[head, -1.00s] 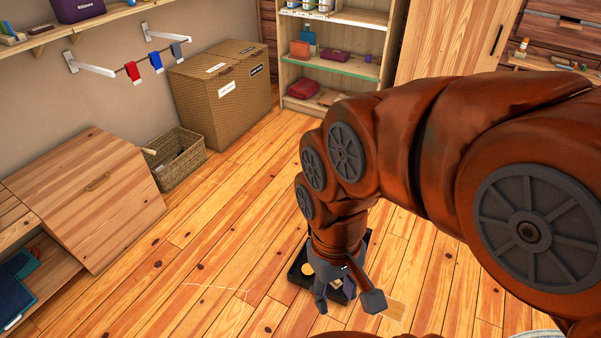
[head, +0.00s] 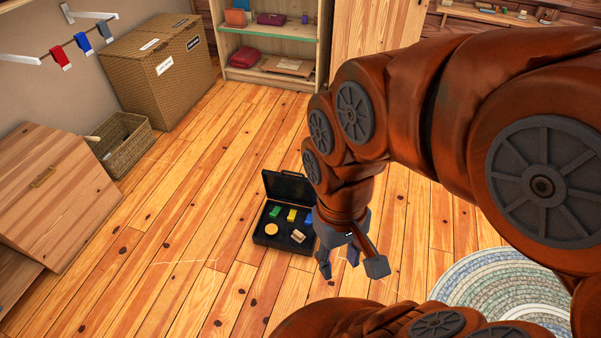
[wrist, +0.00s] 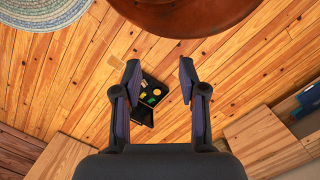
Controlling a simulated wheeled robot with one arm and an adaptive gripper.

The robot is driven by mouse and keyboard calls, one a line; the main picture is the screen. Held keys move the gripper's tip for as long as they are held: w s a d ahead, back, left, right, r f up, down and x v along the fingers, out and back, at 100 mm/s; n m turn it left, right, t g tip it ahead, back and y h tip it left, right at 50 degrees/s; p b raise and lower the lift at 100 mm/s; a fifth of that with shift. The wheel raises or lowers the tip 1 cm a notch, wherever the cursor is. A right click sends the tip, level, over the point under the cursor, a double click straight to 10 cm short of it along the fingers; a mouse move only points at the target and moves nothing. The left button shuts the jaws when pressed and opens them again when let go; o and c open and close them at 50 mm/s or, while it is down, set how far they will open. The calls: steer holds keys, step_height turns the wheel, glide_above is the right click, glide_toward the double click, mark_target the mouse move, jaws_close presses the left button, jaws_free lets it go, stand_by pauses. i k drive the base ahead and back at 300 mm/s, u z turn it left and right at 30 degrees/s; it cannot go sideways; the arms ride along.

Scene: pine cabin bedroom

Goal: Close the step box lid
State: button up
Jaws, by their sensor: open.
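A wooden panel with a small handle (head: 42,178) slopes at the left of the head view. It looks like part of a wooden box; its hinge is not clear. A black case (head: 258,238) lies on the floor with its lid (head: 286,188) raised and coloured blocks inside; it also shows in the wrist view (wrist: 176,93). I cannot tell for sure which is the step box. My gripper (head: 338,264) is open and empty, to the right of the case in the picture and far from the panel. In the wrist view the open fingers (wrist: 158,72) frame the case.
A wicker basket (head: 126,150) and a large wicker hamper (head: 160,75) stand beyond the panel. A shelf unit (head: 268,75) is at the back. A round braided rug (head: 470,285) lies at the right. The plank floor (head: 180,225) between panel and case is clear.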

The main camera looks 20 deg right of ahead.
mark_target(282, 187)
steer(key=z, duration=0.4)
steer(key=i, duration=0.5)
steer(key=z, duration=0.2)
steer(key=k, duration=0.4)
steer(key=u, duration=1)
steer(key=i, duration=0.85)
steer(key=z, duration=0.45)
